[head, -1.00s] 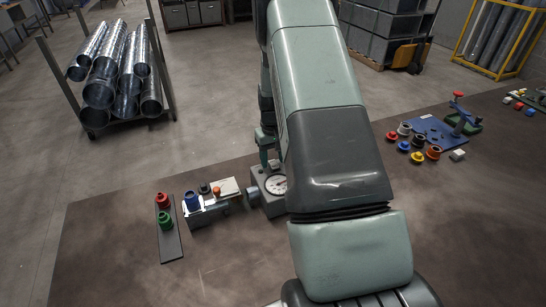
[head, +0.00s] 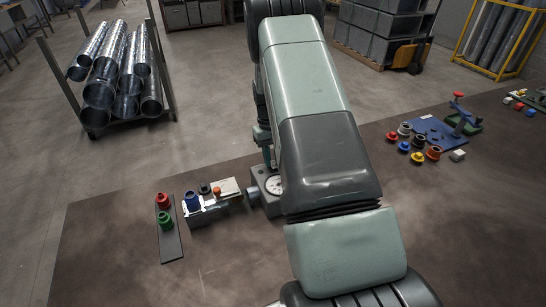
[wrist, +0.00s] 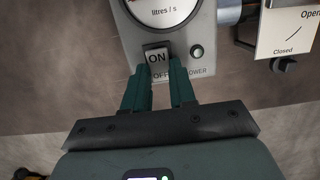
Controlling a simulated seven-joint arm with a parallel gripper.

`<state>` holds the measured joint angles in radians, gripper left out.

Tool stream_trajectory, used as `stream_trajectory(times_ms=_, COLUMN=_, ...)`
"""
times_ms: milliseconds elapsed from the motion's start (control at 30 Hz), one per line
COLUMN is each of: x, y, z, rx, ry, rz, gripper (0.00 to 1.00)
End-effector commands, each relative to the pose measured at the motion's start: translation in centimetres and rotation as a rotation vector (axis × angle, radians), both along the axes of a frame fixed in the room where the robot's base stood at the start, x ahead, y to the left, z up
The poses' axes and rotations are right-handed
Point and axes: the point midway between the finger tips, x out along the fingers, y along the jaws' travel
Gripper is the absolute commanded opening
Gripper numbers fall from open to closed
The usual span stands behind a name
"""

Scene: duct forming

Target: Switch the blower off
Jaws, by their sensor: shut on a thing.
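The blower box (head: 271,204) is grey, with a round dial on top, and stands at the middle of the table, partly behind my arm. In the wrist view, the blower box (wrist: 213,42) shows a dial marked litres / s, a small round lamp (wrist: 197,51) and the word BLOWER. The blower switch (wrist: 157,57) shows ON, with OFF printed below it, partly covered. My gripper (wrist: 161,72) has its two green fingers at the switch's sides, shut on it. In the head view the fingertips are hard to make out.
A white card (wrist: 285,30) marked Open and Closed sits to the right in the wrist view. Left of the box are a strip with red and green fittings (head: 165,220) and a blue fitting (head: 193,201). A blue fixture (head: 436,131) with several coloured rings stands at the right.

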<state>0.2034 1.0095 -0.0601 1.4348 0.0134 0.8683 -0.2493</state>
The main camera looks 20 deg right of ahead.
Motion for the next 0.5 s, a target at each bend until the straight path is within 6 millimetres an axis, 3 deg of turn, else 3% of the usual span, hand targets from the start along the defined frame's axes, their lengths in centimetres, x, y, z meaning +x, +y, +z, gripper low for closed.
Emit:
stream_trajectory(times_ms=367, x=0.06, y=-0.02, z=0.00, rx=-0.001, ry=0.026, rz=-0.001, gripper=0.00)
stream_trajectory(times_ms=400, x=0.06, y=-0.02, z=0.00, rx=-0.001, ry=0.026, rz=0.000, gripper=0.28)
stream_trajectory(times_ms=500, x=0.06, y=-0.02, z=0.00, rx=-0.001, ry=0.025, rz=0.000, gripper=0.44)
